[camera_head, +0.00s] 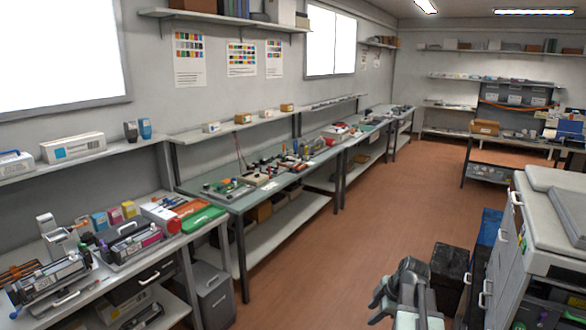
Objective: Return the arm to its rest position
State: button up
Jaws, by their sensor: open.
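My gripper (378,300) shows at the bottom of the view, right of centre, with its fingers pointing left. It is open, and nothing shows between the fingers. My grey arm is folded close below and behind it, and its lower part is cut off by the bottom edge. The gripper is over the brown floor, apart from the benches. Toner cartridges (52,280) lie on the near left bench (85,300), and another dark cartridge with a magenta strip (134,243) lies on a tray there.
A large printer (555,215) on a grey drawer cabinet stands close on the right. A black bin (449,270) stands just behind my arm. A long workbench (240,205) with tools runs along the left wall. The floor (400,195) between is clear.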

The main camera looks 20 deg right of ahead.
jog(key=w+a+g, duration=0.1)
jog(key=w+a, duration=0.3)
jog(key=a, duration=1.1)
jog(key=s+a+f+m+g+h, duration=0.1)
jog(key=s+a+m, duration=0.2)
jog(key=a+m, duration=0.3)
jog(key=s+a+f+m+g+h, duration=0.1)
jog(key=s+a+m+g, duration=0.1)
jog(key=a+m, duration=0.4)
jog(key=s+a, duration=0.1)
jog(key=a, duration=0.3)
jog(key=shift+s, duration=0.1)
jog(key=shift+c, duration=0.5)
